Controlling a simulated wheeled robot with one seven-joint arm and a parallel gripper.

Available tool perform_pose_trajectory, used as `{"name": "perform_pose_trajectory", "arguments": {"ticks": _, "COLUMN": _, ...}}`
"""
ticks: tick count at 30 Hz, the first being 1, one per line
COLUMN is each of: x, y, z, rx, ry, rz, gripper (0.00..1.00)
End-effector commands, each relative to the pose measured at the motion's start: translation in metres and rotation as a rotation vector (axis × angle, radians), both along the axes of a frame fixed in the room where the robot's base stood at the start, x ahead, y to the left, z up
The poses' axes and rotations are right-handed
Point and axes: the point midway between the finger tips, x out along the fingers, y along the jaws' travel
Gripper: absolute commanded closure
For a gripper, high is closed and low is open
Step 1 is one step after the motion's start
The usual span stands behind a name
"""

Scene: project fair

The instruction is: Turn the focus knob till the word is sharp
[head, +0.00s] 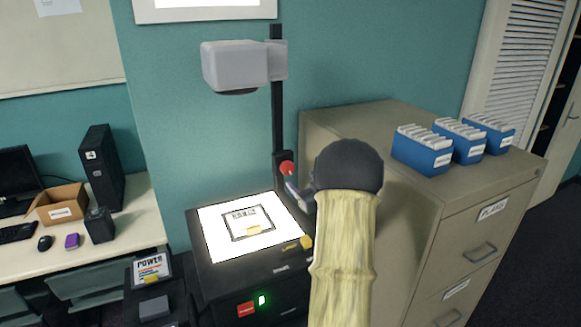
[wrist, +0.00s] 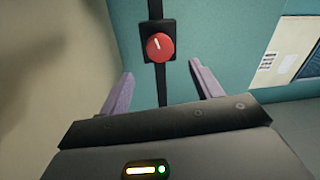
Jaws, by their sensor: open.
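The red focus knob (head: 287,168) sits on a black bracket on the projector's upright post, partly behind my gripper in the head view. In the wrist view the knob (wrist: 160,47) is round, with a white mark pointing up and slightly left. My gripper (wrist: 162,84) is open, its two purple fingers spread to either side, below the knob and apart from it. In the head view my gripper (head: 296,192) is mostly hidden by my arm. The projection screen (head: 205,8) is cut off at the top edge, so the projected word cannot be read.
The overhead projector (head: 195,240) has a lit stage bearing a framed transparency (head: 245,237) and a grey head (head: 234,66) above. A filing cabinet (head: 360,115) with several blue file boxes stands close at right. A desk (head: 130,235) with a computer is at left.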

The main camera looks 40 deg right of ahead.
Motion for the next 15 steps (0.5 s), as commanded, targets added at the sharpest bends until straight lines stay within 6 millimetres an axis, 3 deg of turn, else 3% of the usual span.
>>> {"name": "perform_pose_trajectory", "arguments": {"ticks": 9, "x": 0.057, "y": -0.008, "z": 0.003, "rx": 0.0, "ry": -0.001, "rz": 0.003, "gripper": 0.35}}
{"name": "perform_pose_trajectory", "arguments": {"ticks": 15, "x": 0.08, "y": -0.013, "z": 0.001, "rx": -0.001, "ry": 0.0, "rz": 0.002, "gripper": 0.35}}
